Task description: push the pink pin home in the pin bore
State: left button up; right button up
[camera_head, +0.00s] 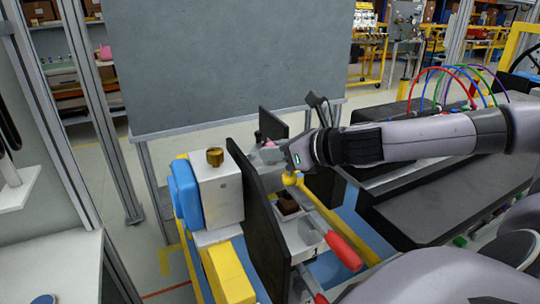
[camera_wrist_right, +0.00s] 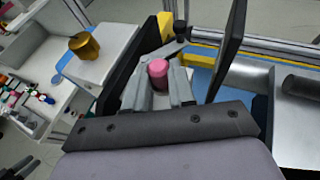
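The pink pin (camera_wrist_right: 158,75) stands between the fingers of my right gripper (camera_wrist_right: 160,82) in the right wrist view, with a finger close against each side. In the head view my right gripper (camera_head: 276,152) reaches in from the right over the dashboard module, and only a bit of pink (camera_head: 268,143) shows by its fingers. The gripper looks shut on the pin. The pin bore cannot be made out; the fingers and the pin cover the area around it. My left gripper is in neither view.
A white block with a brass knob (camera_head: 215,157) and a blue part (camera_head: 186,196) stands left of the gripper. A dark upright plate (camera_head: 262,225), a red handle (camera_head: 343,250) and a yellow ball (camera_head: 291,179) are close by. A grey panel (camera_head: 225,65) rises behind.

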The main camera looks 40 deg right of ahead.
grip_shut()
jog(key=shift+r, duration=0.1)
